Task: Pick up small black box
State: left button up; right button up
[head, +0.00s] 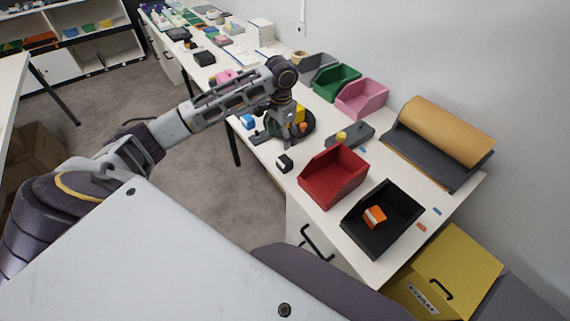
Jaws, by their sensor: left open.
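A small black box (284,163) with a pale side sits at the front edge of the white table (318,222), left of the red bin. My left gripper (276,139) points down over the table just behind the small black box. It is open, its fingers are apart from the box, and nothing shows between them. A round dark tray (309,126) with yellow and orange pieces is partly hidden behind this gripper. Another black box (204,58) stands farther back on the table. My right gripper is not in view.
A red bin (333,176) and a black bin (383,218) holding an orange block (374,216) stand to the right. A blue block (248,122) is left of the gripper. Green (337,82) and pink (362,97) bins line the wall. A dark grey item (350,136) lies behind the red bin.

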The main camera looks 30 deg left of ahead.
pick_arm(q)
jog(key=shift+a, duration=0.1)
dwell(0.3)
send_near(282, 161)
jog(key=shift+w+a+f, duration=0.1)
jog(key=shift+f, duration=2.45)
jog(key=shift+f, duration=2.6)
jog(key=c, duration=1)
jog(key=shift+o, duration=0.2)
jog(key=shift+r, duration=0.1)
jog(key=shift+r, duration=4.95)
